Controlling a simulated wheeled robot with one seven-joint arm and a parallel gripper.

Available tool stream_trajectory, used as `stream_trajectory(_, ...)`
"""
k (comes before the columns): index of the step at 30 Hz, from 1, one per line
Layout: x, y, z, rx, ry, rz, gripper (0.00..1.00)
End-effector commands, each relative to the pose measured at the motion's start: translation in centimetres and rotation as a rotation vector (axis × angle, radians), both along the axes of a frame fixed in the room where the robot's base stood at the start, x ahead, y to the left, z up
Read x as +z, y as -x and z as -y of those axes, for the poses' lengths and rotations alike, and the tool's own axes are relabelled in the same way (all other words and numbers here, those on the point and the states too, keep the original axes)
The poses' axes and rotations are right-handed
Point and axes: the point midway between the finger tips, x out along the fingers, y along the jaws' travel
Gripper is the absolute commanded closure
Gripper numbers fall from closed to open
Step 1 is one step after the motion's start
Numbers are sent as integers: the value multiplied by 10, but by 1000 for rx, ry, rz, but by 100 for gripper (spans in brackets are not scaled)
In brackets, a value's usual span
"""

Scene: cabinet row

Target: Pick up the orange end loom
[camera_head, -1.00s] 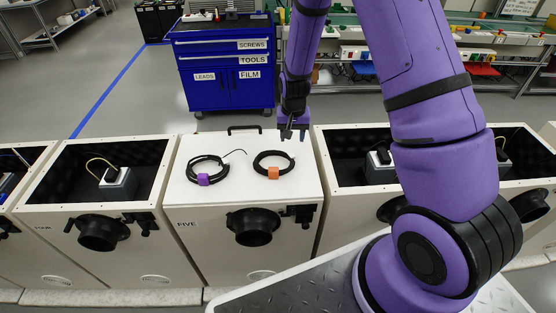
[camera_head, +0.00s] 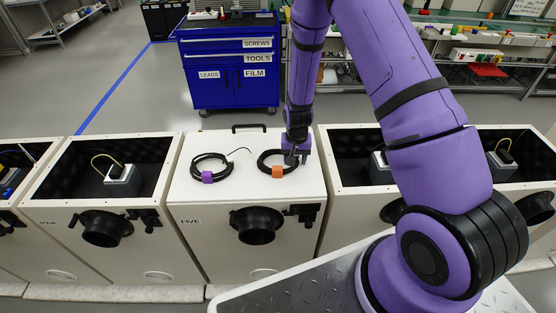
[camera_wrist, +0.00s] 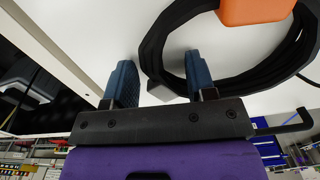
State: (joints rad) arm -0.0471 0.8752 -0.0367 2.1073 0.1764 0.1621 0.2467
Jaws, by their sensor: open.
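The orange end loom is a black coiled cable (camera_head: 262,161) with an orange block (camera_head: 278,171) on its near side. It lies on the closed white lid of cabinet five (camera_head: 240,186). My gripper (camera_head: 295,160) is low over the right part of this coil. In the wrist view my gripper (camera_wrist: 158,85) is open, with two blue-grey fingers. The coil (camera_wrist: 165,75) passes by the right finger, and the left finger is outside the ring. The orange block (camera_wrist: 255,9) is at the top right there. I cannot tell whether the fingers touch the cable.
A second black coil with a purple block (camera_head: 207,177) lies to the left on the same lid. Open-topped cabinets stand on both sides, with grey boxes (camera_head: 122,180) inside. A black handle (camera_head: 248,127) rises at the lid's back edge. A blue tool cabinet (camera_head: 228,70) stands behind.

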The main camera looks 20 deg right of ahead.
Motion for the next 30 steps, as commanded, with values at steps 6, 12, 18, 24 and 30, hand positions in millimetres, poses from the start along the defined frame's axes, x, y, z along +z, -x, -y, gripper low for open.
stream_trajectory(6,0,0,0,0,0,0,58)
stream_trajectory(12,0,0,0,0,0,0,100)
stream_trajectory(18,1,0,0,0,0,1,100)
stream_trajectory(24,4,-1,0,0,1,2,100)
stream_trajectory(30,20,-1,0,-1,0,3,100)
